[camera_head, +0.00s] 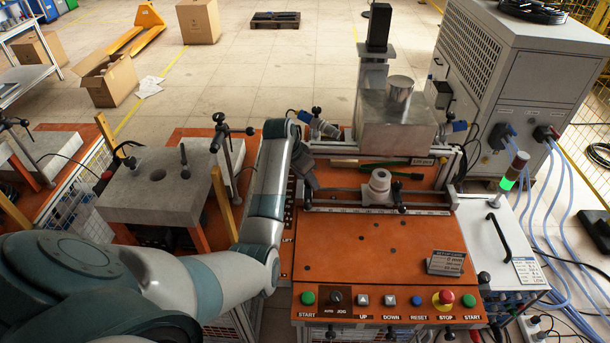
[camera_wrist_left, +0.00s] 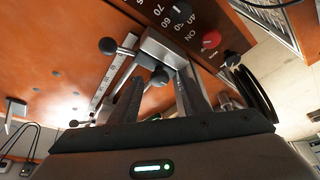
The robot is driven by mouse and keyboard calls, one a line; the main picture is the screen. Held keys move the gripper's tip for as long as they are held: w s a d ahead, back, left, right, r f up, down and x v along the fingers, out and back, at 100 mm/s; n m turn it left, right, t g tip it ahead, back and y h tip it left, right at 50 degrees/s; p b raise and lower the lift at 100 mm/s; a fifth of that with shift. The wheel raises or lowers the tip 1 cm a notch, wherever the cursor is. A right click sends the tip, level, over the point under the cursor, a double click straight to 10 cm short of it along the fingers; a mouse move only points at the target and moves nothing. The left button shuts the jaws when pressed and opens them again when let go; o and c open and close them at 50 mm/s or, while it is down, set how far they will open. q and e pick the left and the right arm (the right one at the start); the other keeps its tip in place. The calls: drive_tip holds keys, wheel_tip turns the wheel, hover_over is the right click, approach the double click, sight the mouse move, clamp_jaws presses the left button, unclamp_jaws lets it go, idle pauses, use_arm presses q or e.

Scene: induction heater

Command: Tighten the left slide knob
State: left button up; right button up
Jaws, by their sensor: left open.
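The slide rail with its ruler scale (camera_head: 375,210) runs across the orange machine top. In the left wrist view, a dark round knob (camera_wrist_left: 160,75) on a metal block at the rail's end shows between my left fingertips (camera_wrist_left: 160,80). A second dark knob on a short rod (camera_wrist_left: 108,46) stands left of the fingers. My left gripper (camera_head: 309,178) is open at the rail's left end in the head view, mostly hidden by my own wrist. I cannot tell whether the fingers touch the knob. My right gripper is not in view.
A white round part (camera_head: 380,182) stands behind the rail near a dark knobbed slide. Push buttons (camera_head: 390,299) line the front edge. The orange top's middle is clear. A control panel with dials (camera_wrist_left: 210,40) is near the fingers.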

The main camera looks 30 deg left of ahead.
use_arm(q)
drive_tip(key=v, duration=1.7)
drive_tip(key=shift+r, duration=0.15)
drive_tip(key=shift+s+d, duration=0.1)
idle(0.4)
